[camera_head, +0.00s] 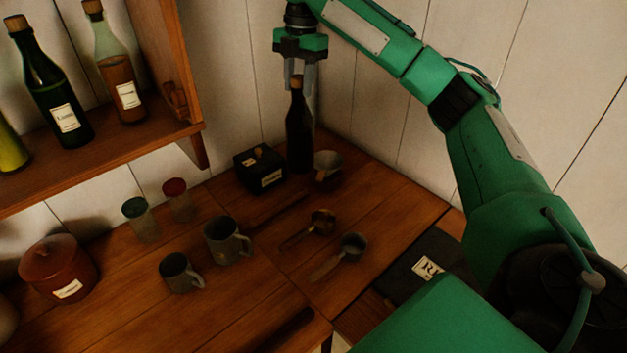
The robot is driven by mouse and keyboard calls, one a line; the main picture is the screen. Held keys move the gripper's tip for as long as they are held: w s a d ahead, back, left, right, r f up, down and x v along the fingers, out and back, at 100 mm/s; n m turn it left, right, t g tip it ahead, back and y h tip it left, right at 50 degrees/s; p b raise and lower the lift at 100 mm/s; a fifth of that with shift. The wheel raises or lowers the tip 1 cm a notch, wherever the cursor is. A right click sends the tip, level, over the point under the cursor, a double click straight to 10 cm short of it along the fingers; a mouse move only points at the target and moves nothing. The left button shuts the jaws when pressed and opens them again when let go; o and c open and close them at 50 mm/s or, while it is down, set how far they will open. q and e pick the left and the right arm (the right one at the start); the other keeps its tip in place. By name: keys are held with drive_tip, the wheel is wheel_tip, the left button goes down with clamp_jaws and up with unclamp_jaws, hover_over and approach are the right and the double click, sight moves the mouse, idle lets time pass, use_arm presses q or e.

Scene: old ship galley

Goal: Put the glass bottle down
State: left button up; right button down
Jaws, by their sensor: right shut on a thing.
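A dark glass bottle (299,137) with a cork stands upright at the back of the wooden counter (258,296), close to the wall. My right gripper (299,80) comes down from above and is shut on the bottle's neck. The bottle's base is by the counter top, between a black box and a small grey cup; I cannot tell whether it touches the wood. My left gripper is not in the view.
The black box (259,170) and grey cup (327,166) flank the bottle closely. A shelf (150,140) with bottles (55,95) overhangs the left.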

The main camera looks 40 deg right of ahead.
sight(299, 104)
drive_tip(key=shift+f, duration=0.4)
wheel_tip(299, 104, down, 5)
drive_tip(key=shift+r, duration=0.1)
wheel_tip(299, 104, down, 9)
drive_tip(key=shift+f+p, duration=0.1)
drive_tip(key=shift+p, duration=1)
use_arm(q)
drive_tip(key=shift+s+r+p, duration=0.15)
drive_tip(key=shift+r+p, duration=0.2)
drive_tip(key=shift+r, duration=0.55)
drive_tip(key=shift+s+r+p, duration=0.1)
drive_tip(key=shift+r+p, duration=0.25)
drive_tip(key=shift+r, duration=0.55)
use_arm(e)
drive_tip(key=shift+f, duration=2.45)
drive_tip(key=c, duration=0.9)
unclamp_jaws()
drive_tip(key=shift+s+f, duration=0.1)
drive_tip(key=shift+c, duration=0.2)
